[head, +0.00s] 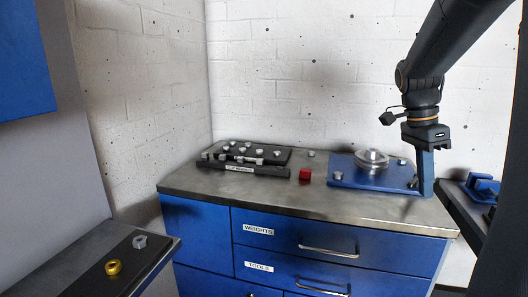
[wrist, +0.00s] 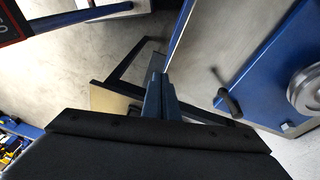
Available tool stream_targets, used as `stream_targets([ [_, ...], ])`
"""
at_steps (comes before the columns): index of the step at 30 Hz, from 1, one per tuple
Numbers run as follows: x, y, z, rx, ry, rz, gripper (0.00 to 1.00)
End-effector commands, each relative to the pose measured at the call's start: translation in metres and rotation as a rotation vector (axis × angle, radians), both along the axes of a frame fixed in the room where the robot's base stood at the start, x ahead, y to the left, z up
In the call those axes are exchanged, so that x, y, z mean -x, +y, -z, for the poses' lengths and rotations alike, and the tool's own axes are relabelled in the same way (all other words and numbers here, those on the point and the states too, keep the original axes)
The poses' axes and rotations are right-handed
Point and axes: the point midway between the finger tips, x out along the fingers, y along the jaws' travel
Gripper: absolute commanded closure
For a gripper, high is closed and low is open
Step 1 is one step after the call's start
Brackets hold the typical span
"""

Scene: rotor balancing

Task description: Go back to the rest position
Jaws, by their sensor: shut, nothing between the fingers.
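My gripper (head: 426,192) hangs from my dark arm at the right of the head view, its blue fingers pointing down. It is shut and empty. In the head view it overlaps the right end of the blue base plate (head: 350,179), which carries a silver rotor (head: 372,158). In the wrist view the closed fingers (wrist: 159,82) show against the floor beside the cabinet edge, with the blue plate (wrist: 262,72) and part of the rotor (wrist: 307,92) to their right. I see no contact between the fingers and anything.
A black tray (head: 240,168) with several small silver weights stands at the back left of the metal worktop (head: 300,203). A gold ring (head: 113,267) and a silver nut (head: 139,242) lie on the left bench. The worktop's front strip is clear.

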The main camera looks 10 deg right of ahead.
Motion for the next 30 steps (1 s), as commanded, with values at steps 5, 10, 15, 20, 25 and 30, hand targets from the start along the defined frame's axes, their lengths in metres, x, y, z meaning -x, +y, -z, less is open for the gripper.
stream_targets([
  [5, -0.002, 0.068, 0.035, -0.092, 0.014, -0.383, 1.0],
  [10, 0.015, 0.152, 0.077, -0.19, 0.025, -0.879, 1.0],
  [15, 0.05, 0.222, 0.113, -0.255, 0.033, -1.341, 1.0],
  [20, 0.081, 0.26, 0.133, -0.28, 0.039, -1.644, 1.0],
  [25, 0.096, 0.274, 0.142, -0.285, 0.042, -1.783, 1.0],
  [30, 0.096, 0.275, 0.142, -0.286, 0.042, -1.788, 1.0],
])
